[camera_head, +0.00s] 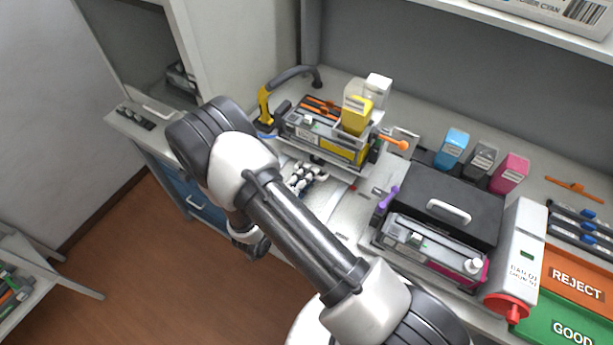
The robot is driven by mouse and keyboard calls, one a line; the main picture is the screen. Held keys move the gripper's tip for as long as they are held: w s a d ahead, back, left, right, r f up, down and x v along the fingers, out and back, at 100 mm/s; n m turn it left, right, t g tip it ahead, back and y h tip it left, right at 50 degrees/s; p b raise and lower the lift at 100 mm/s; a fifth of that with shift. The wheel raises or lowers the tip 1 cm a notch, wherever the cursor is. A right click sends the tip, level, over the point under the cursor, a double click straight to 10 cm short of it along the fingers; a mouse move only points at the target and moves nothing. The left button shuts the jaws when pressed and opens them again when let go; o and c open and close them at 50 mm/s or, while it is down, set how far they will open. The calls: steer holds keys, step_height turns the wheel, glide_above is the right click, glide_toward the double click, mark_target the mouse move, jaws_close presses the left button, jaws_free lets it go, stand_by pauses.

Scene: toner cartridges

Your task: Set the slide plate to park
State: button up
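A yellow-marked toner cartridge (322,130) sits in a station at the back middle of the bench, with a yellow bottle (356,115) standing upright on it. A pale plate (345,168) shows under the station's front edge; I cannot tell for sure that it is the slide plate, nor read a park mark. An orange handle (393,142) sticks out at the station's right.
A black box (446,205) with a handle stands right of the station, with another cartridge (432,246) before it. Cyan (453,146), grey (481,158) and magenta (510,172) bottles stand behind. Orange REJECT (578,282) and green GOOD (568,326) bins are at the right.

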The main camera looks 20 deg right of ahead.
steer(key=shift+c, duration=0.4)
jaws_close()
steer(key=f+v, duration=0.1)
steer(key=v, duration=0.3)
steer(key=f+p+v, duration=0.1)
steer(key=v, duration=0.8)
steer(key=shift+s+a+f+p, duration=0.3)
steer(key=shift+s+a, duration=0.05)
steer(key=shift+a, duration=0.05)
steer(key=shift+s+a, duration=0.15)
steer(key=shift+s, duration=0.05)
steer(key=shift+f, duration=0.1)
steer(key=shift+o, duration=0.4)
jaws_free()
steer(key=shift+s+a, duration=0.15)
steer(key=shift+a, duration=0.05)
steer(key=shift+d, duration=0.1)
